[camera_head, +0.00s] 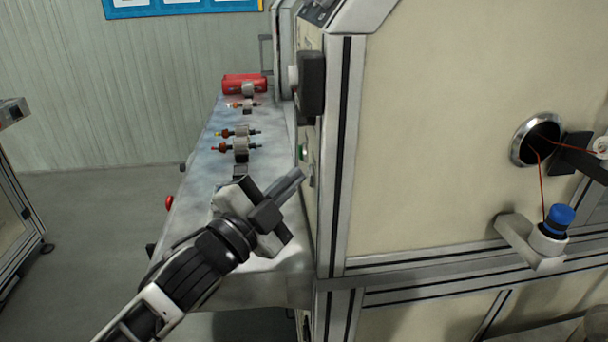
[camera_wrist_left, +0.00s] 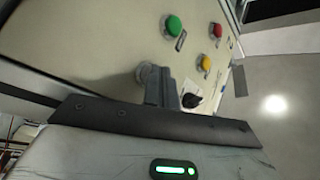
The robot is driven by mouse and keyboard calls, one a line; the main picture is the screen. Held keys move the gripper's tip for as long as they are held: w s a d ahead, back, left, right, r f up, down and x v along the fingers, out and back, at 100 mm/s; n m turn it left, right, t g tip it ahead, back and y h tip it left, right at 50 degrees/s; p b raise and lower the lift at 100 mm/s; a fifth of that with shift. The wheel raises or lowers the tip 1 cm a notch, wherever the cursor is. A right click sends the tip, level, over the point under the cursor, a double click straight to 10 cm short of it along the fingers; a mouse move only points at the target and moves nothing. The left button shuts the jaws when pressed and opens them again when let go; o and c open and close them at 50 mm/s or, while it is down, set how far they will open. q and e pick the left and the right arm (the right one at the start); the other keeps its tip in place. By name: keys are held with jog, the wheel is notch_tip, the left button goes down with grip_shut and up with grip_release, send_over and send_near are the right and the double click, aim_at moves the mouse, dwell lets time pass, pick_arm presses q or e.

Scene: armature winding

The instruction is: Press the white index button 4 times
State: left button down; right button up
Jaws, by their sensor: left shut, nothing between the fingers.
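My left gripper (camera_head: 298,176) is shut with nothing in it. Its fingertips are close to the machine's front panel, above the narrow table. In the left wrist view the shut fingers (camera_wrist_left: 160,84) point at the pale control panel (camera_wrist_left: 95,35). A pale round button, which looks like the white index button (camera_wrist_left: 143,70), shows just beyond the fingertips and is partly hidden by them. I cannot tell whether they touch or whether it is pressed in. My right gripper is not in view.
The panel also carries a green button (camera_wrist_left: 173,25), a red button (camera_wrist_left: 216,30), a yellow button (camera_wrist_left: 205,62) and a black knob (camera_wrist_left: 191,100). Several wound parts (camera_head: 241,147) and a red box (camera_head: 244,83) stand on the table (camera_head: 205,150). A blue-topped spool (camera_head: 560,215) sits at right.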

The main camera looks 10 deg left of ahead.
pick_arm(q)
jog(key=shift+a, duration=0.15)
jog(key=shift+s+a, duration=0.25)
jog(key=shift+a, duration=0.4)
jog(key=shift+s+a, duration=0.2)
jog(key=shift+a, duration=0.6)
jog(key=shift+s+a, duration=0.25)
jog(key=shift+a, duration=0.6)
jog(key=shift+s+a, duration=0.2)
jog(key=shift+a, duration=0.6)
